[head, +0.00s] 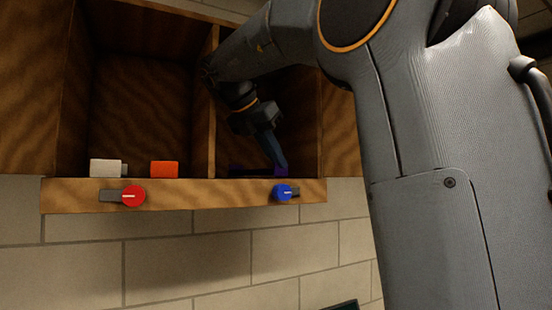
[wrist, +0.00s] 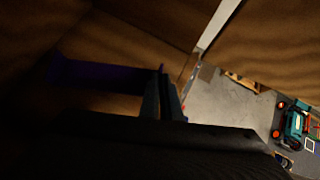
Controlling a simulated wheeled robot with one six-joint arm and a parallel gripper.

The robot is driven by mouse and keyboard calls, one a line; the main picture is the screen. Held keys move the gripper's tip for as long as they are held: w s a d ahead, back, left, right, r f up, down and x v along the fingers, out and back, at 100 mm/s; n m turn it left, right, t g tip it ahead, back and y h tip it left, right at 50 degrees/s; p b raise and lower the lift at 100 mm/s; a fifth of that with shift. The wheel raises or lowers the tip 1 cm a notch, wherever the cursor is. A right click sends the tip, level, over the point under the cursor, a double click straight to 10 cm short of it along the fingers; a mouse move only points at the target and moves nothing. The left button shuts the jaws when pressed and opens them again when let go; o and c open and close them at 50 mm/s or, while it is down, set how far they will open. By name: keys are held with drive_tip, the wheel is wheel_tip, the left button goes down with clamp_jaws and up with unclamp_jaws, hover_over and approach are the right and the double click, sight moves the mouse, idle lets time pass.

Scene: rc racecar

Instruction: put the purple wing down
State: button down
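The purple wing (head: 248,171) is a dark, long flat piece low in the right compartment of the wooden wall shelf (head: 227,194). It lies along the front of the shelf floor, touching it or just above; I cannot tell which. My gripper (head: 281,164) reaches down into that compartment, its fingertips at the wing's right end. In the wrist view the wing (wrist: 105,77) runs left from my fingers (wrist: 164,88), which are close together and appear shut on its end. The exact contact is dark.
A white block (head: 105,168) and an orange block (head: 164,169) sit in the left compartment. A red knob (head: 133,196) and a blue knob (head: 283,192) are on the shelf's front edge. A divider (head: 212,125) separates the compartments. A teal toy car (wrist: 292,124) shows far below.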

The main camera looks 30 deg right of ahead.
drive_tip(key=shift+f+b, duration=0.3)
drive_tip(key=shift+f, duration=0.05)
drive_tip(key=c, duration=1.9)
unclamp_jaws()
drive_tip(key=shift+r, duration=0.1)
drive_tip(key=shift+r+b, duration=0.75)
drive_tip(key=shift+r, duration=4.2)
